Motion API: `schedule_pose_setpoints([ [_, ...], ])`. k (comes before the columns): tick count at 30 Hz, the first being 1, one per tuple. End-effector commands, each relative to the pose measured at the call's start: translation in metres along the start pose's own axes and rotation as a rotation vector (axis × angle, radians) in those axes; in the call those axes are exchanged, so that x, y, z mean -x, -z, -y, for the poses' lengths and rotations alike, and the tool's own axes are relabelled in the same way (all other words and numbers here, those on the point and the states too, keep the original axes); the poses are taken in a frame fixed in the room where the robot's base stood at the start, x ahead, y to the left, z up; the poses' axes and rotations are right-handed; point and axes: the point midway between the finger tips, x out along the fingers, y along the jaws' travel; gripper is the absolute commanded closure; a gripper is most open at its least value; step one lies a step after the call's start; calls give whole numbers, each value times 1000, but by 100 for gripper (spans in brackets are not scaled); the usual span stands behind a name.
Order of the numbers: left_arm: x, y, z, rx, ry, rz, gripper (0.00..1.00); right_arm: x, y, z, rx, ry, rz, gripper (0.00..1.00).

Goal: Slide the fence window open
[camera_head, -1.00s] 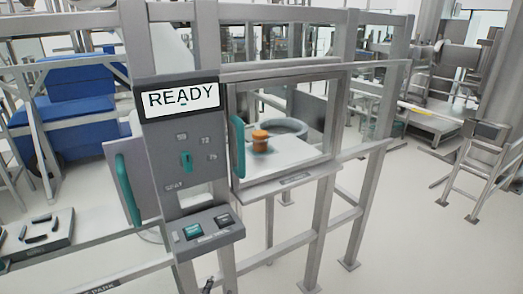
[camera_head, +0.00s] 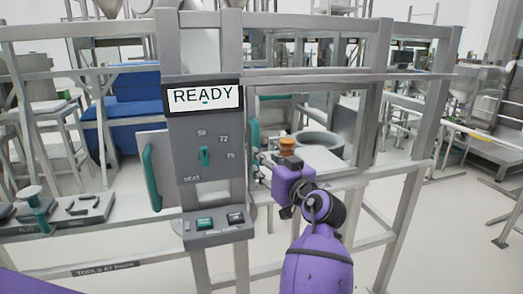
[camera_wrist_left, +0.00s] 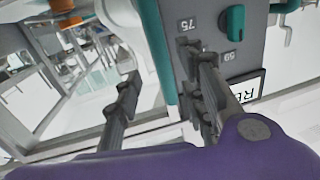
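The fence window shows as a clear pane in a grey frame (camera_head: 310,87), right of the control panel, with an upright teal handle (camera_head: 254,138) at its left edge. In the left wrist view the picture is upside down and the teal handle (camera_wrist_left: 161,45) passes between the two dark fingers. My left gripper (camera_wrist_left: 163,65) is open there, its fingers apart on either side of the handle; I cannot tell whether either touches it. In the head view the purple left arm hides part of the window, with the gripper (camera_head: 259,162) at the handle. My right gripper is not in view.
The grey control panel (camera_head: 198,180) reads READY and stands close beside the gripper. Another teal handle (camera_head: 152,178) is on a plate at its left. An orange pot (camera_head: 287,147) and a grey ring (camera_head: 325,141) are behind the window. Grey fence posts (camera_head: 408,230) stand at right.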

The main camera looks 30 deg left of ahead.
Motion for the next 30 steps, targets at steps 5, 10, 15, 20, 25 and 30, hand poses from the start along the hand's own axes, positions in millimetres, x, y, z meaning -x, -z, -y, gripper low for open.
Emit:
schedule_pose_setpoints([
  [5, -2, 20, 1, 36, 40, -8, 63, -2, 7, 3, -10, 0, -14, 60],
  [10, -22, 24, 3, 37, 43, -11, 63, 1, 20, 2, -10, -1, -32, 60],
  [15, -50, 26, 5, 38, 42, -12, 63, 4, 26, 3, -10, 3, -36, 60],
  [20, -69, 23, 5, 37, 41, -11, 63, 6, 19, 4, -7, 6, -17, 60],
  [25, -77, 21, 5, 36, 40, -10, 63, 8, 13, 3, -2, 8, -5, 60],
  [30, -77, 20, 5, 35, 40, -9, 63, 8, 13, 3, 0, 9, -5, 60],
])
